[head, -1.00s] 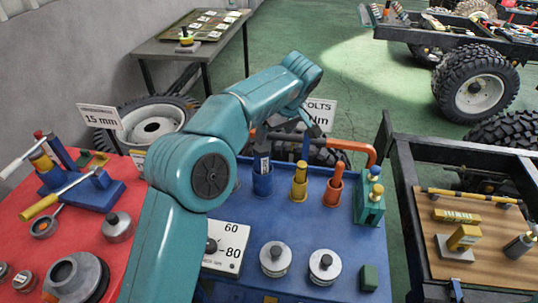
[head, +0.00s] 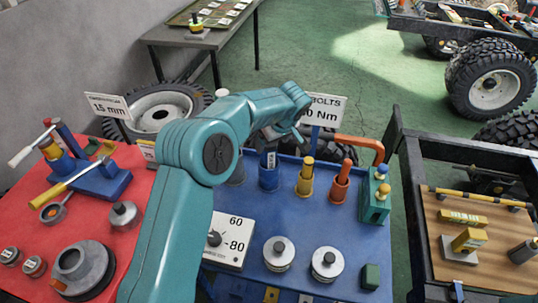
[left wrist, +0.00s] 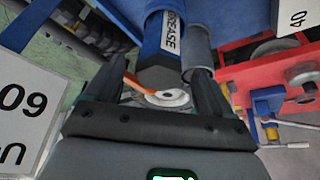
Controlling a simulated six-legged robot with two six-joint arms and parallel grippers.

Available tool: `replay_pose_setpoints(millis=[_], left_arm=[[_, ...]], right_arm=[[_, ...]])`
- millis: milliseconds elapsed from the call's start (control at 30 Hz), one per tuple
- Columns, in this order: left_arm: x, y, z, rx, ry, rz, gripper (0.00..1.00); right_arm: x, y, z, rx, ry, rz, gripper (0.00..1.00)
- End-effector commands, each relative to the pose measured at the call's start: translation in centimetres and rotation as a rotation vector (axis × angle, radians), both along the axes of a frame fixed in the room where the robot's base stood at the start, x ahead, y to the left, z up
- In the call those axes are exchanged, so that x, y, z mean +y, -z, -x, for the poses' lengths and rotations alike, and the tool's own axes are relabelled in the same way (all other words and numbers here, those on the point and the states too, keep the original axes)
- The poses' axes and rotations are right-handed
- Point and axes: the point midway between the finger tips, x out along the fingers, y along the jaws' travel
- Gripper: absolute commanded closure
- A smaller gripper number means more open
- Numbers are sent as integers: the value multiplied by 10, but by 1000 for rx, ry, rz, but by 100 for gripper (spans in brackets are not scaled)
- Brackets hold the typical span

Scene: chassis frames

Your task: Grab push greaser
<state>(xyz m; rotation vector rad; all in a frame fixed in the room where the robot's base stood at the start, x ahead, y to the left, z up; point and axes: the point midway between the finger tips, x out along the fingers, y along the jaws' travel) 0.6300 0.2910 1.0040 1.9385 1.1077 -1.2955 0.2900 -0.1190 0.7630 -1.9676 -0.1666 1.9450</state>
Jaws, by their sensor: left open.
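The push greaser, a blue cylinder with a white label (head: 268,173), stands upright at the back left of the blue bench top. In the left wrist view its blue body (left wrist: 172,32) reads GREASE, and a pale round disc shows at its near end. My left gripper (head: 288,136) is just above and beside the greaser in the head view. In the left wrist view its open fingers (left wrist: 150,92) lie on either side of the greaser's near end; contact cannot be told. My arm hides part of the greaser's top. My right gripper is not in view.
A grey cylinder (left wrist: 196,45) stands close beside the greaser. Yellow (head: 305,178) and orange (head: 340,182) tools stand to its right. A sign (head: 325,110) and an orange bent bar (head: 365,143) are behind. A dial box (head: 228,241) and two metal pots are in front.

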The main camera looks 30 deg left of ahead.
Motion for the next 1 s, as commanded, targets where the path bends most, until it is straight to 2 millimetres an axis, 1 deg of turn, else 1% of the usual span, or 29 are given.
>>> replay_pose_setpoints(millis=[33, 133, 200, 300, 533, 567, 600, 667, 700, 767, 800, 1000], left_arm=[[4, 4, 0, 6, -2, 0, 17], [12, 18, -3, 5, -2, -1, 17], [15, 30, -6, 3, -1, 0, 17], [18, 38, -9, 2, -1, 0, 17], [18, 41, -10, 0, 0, 0, 17], [18, 41, -10, 0, 0, 0, 23], [18, 41, -10, 0, 0, 0, 36], [18, 41, -10, 0, 0, 0, 56], [18, 40, -10, 1, 0, 0, 69], [18, 40, -10, 0, 0, 0, 88], [18, 39, -10, -3, 0, -1, 95], [18, 39, -10, -3, 0, -1, 95]], right_arm=[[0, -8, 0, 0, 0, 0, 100], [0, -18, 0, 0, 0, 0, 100], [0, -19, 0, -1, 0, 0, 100], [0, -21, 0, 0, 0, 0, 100], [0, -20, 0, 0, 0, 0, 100], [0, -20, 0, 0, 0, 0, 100], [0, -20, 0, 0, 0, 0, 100], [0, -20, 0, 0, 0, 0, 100], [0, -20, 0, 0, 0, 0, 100], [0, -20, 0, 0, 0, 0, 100], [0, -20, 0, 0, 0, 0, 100], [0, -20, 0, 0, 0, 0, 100]])
